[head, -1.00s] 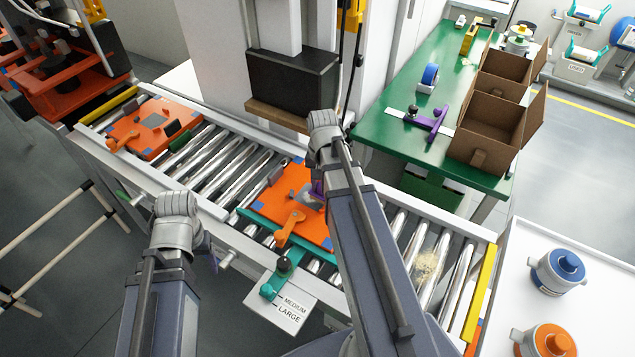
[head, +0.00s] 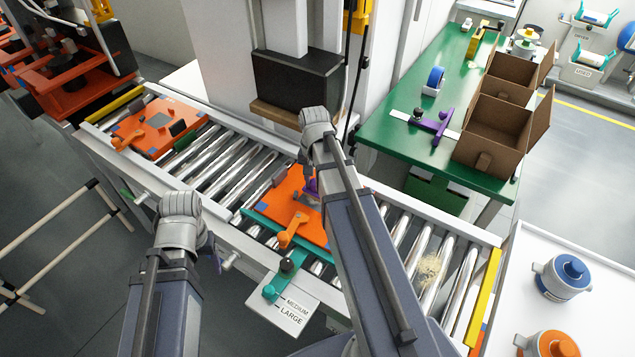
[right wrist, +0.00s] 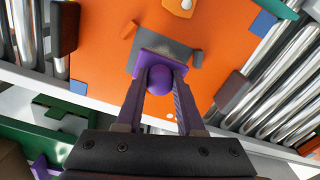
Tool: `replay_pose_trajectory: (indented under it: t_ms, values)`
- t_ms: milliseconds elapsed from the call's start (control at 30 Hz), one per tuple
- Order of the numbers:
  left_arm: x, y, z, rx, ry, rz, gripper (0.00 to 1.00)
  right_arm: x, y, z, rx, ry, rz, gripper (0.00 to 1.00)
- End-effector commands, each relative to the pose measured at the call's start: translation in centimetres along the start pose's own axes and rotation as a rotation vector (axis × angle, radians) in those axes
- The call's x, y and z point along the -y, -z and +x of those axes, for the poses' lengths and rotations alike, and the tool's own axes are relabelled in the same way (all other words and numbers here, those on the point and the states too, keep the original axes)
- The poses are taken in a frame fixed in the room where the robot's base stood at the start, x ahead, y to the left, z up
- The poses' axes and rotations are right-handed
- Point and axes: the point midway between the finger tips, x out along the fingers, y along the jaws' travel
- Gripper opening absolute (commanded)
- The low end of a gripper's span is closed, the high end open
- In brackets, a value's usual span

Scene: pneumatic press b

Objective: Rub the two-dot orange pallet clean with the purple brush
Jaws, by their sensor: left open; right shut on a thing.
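An orange pallet (head: 318,228) with blue corner patches lies on the roller conveyor below my right arm. It fills much of the right wrist view (right wrist: 100,45), where a white dot shows near its edge; its full dot marking cannot be made out. The purple brush (right wrist: 160,82) has a round knob and a flat purple base over the pallet's dark grey patch (right wrist: 187,52). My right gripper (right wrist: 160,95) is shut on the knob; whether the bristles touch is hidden. My left gripper (head: 213,252) is open and empty, beside the conveyor's near rail.
Another orange pallet (head: 155,127) lies at the conveyor's left end. A teal lever (head: 275,285) and MEDIUM/LARGE plate (head: 285,310) stand at the near rail. A tan crumb pile (head: 428,268) lies on the right rollers. The black press head (head: 295,80) hangs behind.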

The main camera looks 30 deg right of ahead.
Motion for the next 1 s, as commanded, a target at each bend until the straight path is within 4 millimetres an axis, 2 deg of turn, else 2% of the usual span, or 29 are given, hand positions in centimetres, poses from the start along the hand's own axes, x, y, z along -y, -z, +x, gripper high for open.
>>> replay_pose_trajectory:
  t_ms: [500,800,1000]
  values:
    - [0.0,0.0,0.3,0.0,0.0,0.0,0.67,3.6,1.1,0.3,-0.001,0.008,-0.002,0.0]
    - [0.0,0.0,0.2,0.0,0.0,0.0,0.67,3.8,1.1,0.2,-0.002,0.008,-0.005,0.0]
    - [0.1,-0.1,-1.3,0.0,0.0,0.0,0.67,3.8,1.1,-1.3,-0.002,0.009,-0.005,0.0]
